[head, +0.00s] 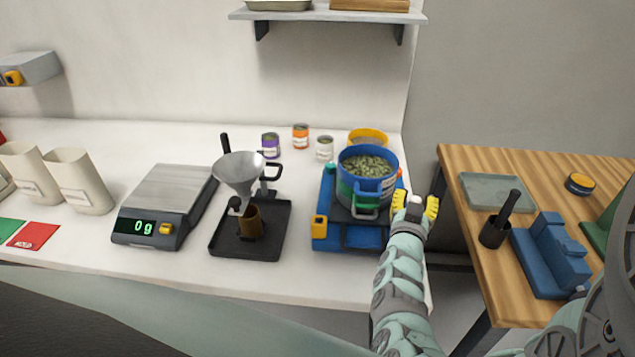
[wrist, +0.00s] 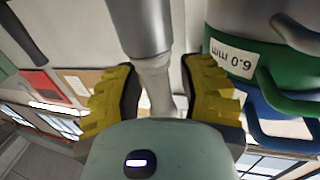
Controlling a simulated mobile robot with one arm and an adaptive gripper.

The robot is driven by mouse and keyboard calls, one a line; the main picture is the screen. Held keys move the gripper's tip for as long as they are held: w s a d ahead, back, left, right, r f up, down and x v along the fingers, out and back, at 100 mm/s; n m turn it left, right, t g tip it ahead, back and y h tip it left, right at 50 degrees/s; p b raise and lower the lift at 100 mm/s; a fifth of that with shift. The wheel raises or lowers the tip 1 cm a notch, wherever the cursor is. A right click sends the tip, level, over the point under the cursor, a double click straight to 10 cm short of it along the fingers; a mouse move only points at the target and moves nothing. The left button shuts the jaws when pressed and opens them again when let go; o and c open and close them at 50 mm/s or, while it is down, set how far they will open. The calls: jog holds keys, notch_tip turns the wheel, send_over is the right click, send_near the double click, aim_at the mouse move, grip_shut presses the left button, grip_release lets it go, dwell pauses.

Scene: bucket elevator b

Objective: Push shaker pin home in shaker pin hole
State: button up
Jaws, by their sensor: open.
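The shaker has a blue base (head: 322,228) at the right end of the white bench, with a stack of sieves (head: 350,192) on it full of greenish grains. In the head view my gripper (head: 415,205) is close to the right side of the stack. Its yellow fingers are spread, and they also show in the wrist view (wrist: 160,92). A grey and pale cylindrical thing (wrist: 150,30) shows between and beyond the fingers there; I cannot tell if it is the shaker pin or whether a finger touches it. I cannot make out the shaker pin hole.
Left of the shaker stand a funnel (head: 238,170) over a black tray (head: 272,243) and a scale (head: 170,187). A wooden table (head: 460,170) stands on the right, beyond a gap.

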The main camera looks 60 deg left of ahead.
jog(key=shift+s, duration=0.1)
jog(key=v, duration=1.2)
dwell(0.5)
